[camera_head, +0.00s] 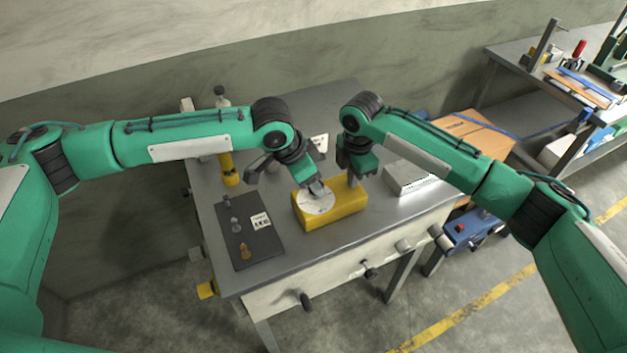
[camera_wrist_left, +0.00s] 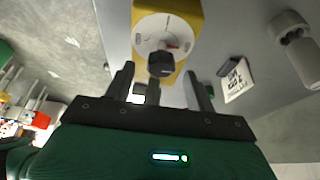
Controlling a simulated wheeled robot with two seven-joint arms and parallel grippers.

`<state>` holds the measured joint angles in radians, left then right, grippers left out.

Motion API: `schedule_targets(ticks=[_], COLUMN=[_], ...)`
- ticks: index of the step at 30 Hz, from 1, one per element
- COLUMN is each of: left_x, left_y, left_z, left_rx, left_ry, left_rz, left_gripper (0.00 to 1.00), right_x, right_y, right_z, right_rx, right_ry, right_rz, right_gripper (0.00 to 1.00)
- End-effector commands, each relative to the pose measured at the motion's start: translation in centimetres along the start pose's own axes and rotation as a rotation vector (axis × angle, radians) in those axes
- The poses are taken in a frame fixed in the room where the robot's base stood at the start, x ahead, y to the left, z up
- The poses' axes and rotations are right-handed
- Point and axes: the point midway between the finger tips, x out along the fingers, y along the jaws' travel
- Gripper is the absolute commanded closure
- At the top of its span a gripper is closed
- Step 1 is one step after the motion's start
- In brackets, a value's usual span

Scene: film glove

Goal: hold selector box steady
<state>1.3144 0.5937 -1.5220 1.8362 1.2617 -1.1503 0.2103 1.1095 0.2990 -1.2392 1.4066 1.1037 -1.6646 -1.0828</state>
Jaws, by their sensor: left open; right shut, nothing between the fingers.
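The selector box is a yellow block (camera_head: 345,208) with a round white dial (camera_head: 313,204) on its face, standing on the grey workbench. In the left wrist view the yellow box (camera_wrist_left: 183,10) shows its white dial with a red mark and a dark knob (camera_wrist_left: 160,64). My left gripper (camera_head: 317,187) is open above the dial; its fingers (camera_wrist_left: 163,72) lie either side of the knob in the picture, and contact cannot be told. My right gripper (camera_head: 353,182) is shut and empty at the box's back right end; whether it touches the box is unclear.
A dark mat (camera_head: 238,250) with small knob-like parts and a white label card (camera_head: 261,221) lies left of the box. A yellow post (camera_head: 228,170) stands behind it. A pale grey case (camera_head: 408,180) lies to the right, near a cardboard box (camera_head: 475,134).

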Motion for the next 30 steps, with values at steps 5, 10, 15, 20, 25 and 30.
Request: schedule_targets(ticks=[5,10,15,20,25,30], left_x=[1.5,1.8,1.7,1.7,1.7,1.7], left_y=[0.0,0.0,0.0,0.0,0.0,0.0], left_z=[0.0,0.0,0.0,0.0,0.0,0.0], left_rx=[0.000,0.000,0.001,0.001,0.002,0.025], left_ry=[0.000,0.001,0.001,0.001,0.001,0.000], left_rz=[0.000,0.000,0.000,0.000,0.001,0.010], left_gripper=[0.45,0.45,0.50,0.82,0.89,0.89], right_x=[0.8,0.8,0.8,0.8,0.8,0.8], right_y=[-0.4,-0.4,-0.4,-0.4,-0.4,-0.4], right_z=[-0.1,-0.1,-0.1,-0.1,-0.1,-0.1], right_rx=[-0.002,-0.002,-0.002,-0.002,-0.001,-0.001], right_ry=[0.001,0.001,0.001,0.001,0.001,0.001], right_rz=[-0.014,-0.014,-0.014,-0.014,-0.014,-0.014], right_gripper=[1.00,1.00,1.00,1.00,1.00,1.00])
